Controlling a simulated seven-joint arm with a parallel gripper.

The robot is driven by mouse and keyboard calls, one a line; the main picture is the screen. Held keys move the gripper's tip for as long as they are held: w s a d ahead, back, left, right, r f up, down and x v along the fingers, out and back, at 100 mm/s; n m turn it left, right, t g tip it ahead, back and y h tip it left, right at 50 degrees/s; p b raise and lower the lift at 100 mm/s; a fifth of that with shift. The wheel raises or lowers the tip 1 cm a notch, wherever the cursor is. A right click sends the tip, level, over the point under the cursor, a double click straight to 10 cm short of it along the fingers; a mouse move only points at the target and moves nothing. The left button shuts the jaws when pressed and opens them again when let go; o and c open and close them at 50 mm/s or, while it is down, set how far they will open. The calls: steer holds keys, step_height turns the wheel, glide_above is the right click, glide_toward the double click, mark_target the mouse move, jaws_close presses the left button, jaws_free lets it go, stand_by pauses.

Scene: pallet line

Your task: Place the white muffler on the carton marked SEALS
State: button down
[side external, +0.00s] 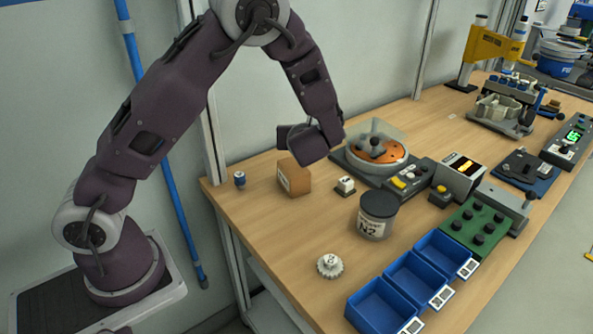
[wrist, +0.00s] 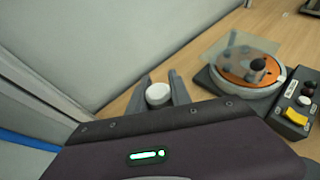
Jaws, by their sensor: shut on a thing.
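My gripper (wrist: 161,90) is shut on a white, round-topped part, the white muffler (wrist: 158,95), which shows between the two grey fingers in the wrist view. In the side view the dark gripper body hides the muffler and fingers. A small brown carton (side external: 294,179) stands on the table just below my gripper in the side view. It has a pale label on its left face, too small to read, so I cannot confirm it says SEALS. The gripper is above the carton, but the exact gap is unclear. The carton is not visible in the wrist view.
A small blue-capped item (side external: 240,179) stands left of the carton. A white toothed knob (side external: 330,266) and blue bins (side external: 381,304) lie nearer the front.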

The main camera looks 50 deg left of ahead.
steer(key=r, duration=0.2)
glide_above(293, 160)
step_height(293, 160, down, 10)
steer(key=shift+r, duration=0.1)
steer(key=c, duration=1.2)
jaws_free()
